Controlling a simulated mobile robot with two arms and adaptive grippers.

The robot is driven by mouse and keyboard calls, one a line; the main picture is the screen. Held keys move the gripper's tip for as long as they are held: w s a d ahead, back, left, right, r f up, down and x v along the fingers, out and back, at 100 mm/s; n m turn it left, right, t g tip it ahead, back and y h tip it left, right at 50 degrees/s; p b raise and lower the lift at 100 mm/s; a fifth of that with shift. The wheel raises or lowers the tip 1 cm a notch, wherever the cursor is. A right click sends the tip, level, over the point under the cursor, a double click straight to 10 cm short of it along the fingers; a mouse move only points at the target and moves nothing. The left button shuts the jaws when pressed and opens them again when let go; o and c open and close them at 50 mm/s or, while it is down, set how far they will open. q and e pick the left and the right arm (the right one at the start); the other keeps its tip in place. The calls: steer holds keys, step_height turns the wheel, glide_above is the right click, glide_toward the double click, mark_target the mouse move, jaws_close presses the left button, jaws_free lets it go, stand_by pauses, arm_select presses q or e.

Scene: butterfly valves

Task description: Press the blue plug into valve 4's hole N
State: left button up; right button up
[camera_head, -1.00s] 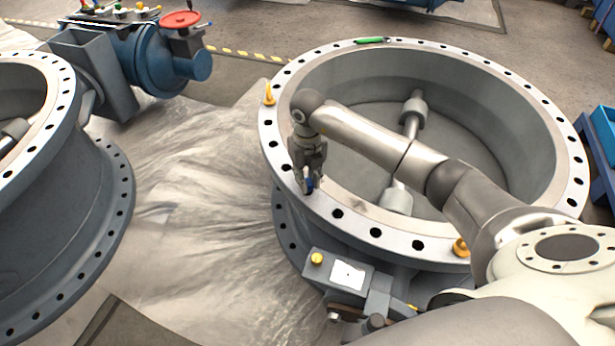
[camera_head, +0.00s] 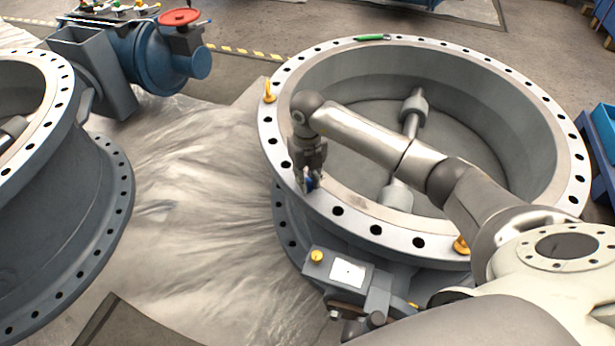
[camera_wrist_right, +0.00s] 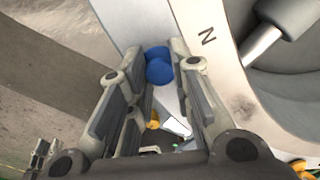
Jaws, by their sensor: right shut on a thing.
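The blue plug (camera_head: 310,185) is held between the fingertips of my right gripper (camera_head: 308,180), at the near left part of the right valve's flange (camera_head: 350,195). In the right wrist view the blue plug (camera_wrist_right: 158,66) sits between the far ends of the fingers (camera_wrist_right: 160,72), over the pale flange rim. A black letter N (camera_wrist_right: 207,36) is printed on the flange just to the right of it. The hole under the plug is hidden, so I cannot tell whether the plug is in it.
A yellow eyebolt (camera_head: 269,92) stands on the flange's left side, and another (camera_head: 461,244) at its front. A green object (camera_head: 372,37) lies on the far rim. A second valve (camera_head: 60,190) stands at the left. Plastic sheeting (camera_head: 200,200) covers the floor between them.

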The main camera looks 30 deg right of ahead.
arm_select(q)
steer(key=shift+r, duration=0.15)
stand_by(0.7)
steer(key=shift+s+f, duration=0.15)
steer(key=shift+f, duration=0.4)
steer(key=shift+r, duration=0.1)
arm_select(e)
steer(key=shift+f, duration=0.1)
